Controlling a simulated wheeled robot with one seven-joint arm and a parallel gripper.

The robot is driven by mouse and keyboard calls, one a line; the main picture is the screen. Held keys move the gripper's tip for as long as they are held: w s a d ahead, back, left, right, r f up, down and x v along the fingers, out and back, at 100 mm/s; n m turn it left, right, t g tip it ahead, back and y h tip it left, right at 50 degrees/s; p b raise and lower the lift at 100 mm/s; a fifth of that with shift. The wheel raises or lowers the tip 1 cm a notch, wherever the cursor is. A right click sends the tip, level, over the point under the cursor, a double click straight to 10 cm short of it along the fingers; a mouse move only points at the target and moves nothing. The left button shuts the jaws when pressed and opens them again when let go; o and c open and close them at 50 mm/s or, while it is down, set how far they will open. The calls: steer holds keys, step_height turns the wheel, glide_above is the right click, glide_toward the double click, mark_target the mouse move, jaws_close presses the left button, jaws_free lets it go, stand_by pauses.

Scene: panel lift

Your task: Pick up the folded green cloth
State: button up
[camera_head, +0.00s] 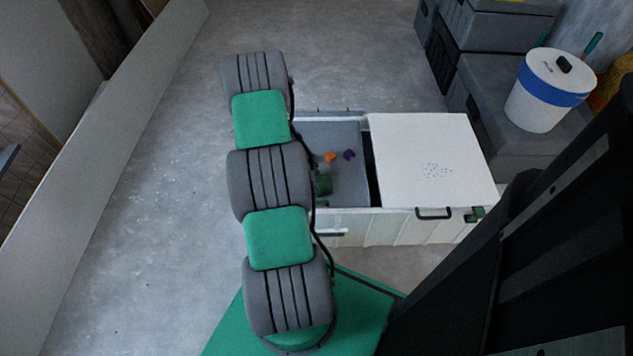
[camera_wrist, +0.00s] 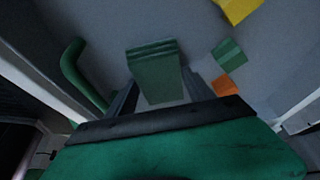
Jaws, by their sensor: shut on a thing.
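The folded green cloth (camera_wrist: 154,70) shows in the wrist view as a layered green block. It stands between the two fingers of my gripper (camera_wrist: 158,92), which is shut on it. The pale grey floor of the compartment lies behind the cloth. In the head view my arm hides the gripper. A dark green shape (camera_head: 323,184) shows beside my arm inside the open compartment, but I cannot tell whether it is the cloth.
The white chest (camera_head: 345,228) is open on its left; a white panel (camera_head: 430,155) covers its right. Near the cloth lie a curved green piece (camera_wrist: 78,72), a green block (camera_wrist: 229,52), an orange block (camera_wrist: 224,85) and a yellow thing (camera_wrist: 238,8). A white-and-blue bucket (camera_head: 545,90) stands behind right.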

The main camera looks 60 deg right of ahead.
mark_target(321, 181)
step_height(321, 181, up, 4)
steer(key=shift+f+p, duration=0.25)
steer(key=shift+p, duration=0.55)
steer(key=s+a+r+p, duration=0.4)
steer(key=a+r, duration=0.5)
steer(key=a, duration=0.4)
steer(key=shift+s+r, duration=0.25)
steer(key=shift+s, duration=0.2)
